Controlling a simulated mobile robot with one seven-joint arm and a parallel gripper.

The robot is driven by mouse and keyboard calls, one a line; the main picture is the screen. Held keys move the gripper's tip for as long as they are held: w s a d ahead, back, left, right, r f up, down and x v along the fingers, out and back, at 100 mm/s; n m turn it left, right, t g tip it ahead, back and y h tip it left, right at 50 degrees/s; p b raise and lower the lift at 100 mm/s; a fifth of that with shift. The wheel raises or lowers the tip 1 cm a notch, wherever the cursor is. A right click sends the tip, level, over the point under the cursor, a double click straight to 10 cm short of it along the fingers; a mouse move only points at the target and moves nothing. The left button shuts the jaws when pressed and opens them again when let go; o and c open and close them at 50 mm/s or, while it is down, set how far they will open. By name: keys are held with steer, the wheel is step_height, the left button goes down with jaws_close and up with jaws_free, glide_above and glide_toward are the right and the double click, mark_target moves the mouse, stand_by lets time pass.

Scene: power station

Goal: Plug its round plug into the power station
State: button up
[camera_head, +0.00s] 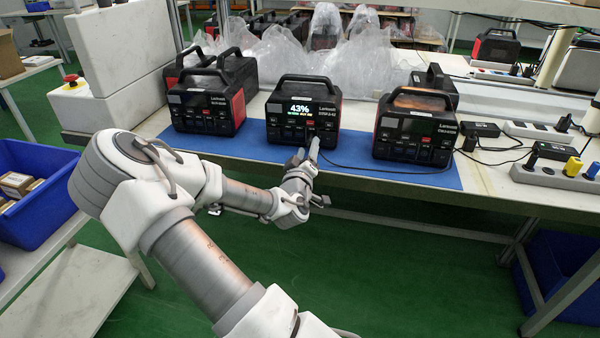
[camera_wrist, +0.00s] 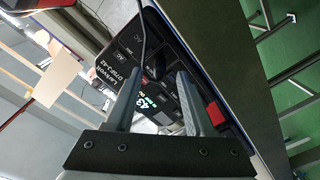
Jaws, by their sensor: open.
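The middle power station (camera_head: 302,108) is black and red, with a lit display reading 43%. It stands upright on the blue mat, its front toward me. In the wrist view its front panel (camera_wrist: 120,58) shows tilted behind my fingers. My gripper (camera_head: 309,148) is just in front of its lower front; its fingers are apart (camera_wrist: 158,88). A black cable (camera_wrist: 146,30) runs to a dark plug (camera_wrist: 155,68) at the panel, in line with the gap between the fingers. I cannot tell whether the plug is fully seated.
Similar power stations stand at left (camera_head: 205,108) and right (camera_head: 415,128) on the blue mat (camera_head: 350,172). The cable crosses the mat rightward toward black adapters (camera_head: 480,129) and a grey power strip (camera_head: 556,176). Clear plastic bags (camera_head: 270,55) lie behind.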

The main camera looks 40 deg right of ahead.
steer(key=p+v, duration=0.9)
steer(key=v, duration=0.5)
steer(key=shift+s+a, duration=0.2)
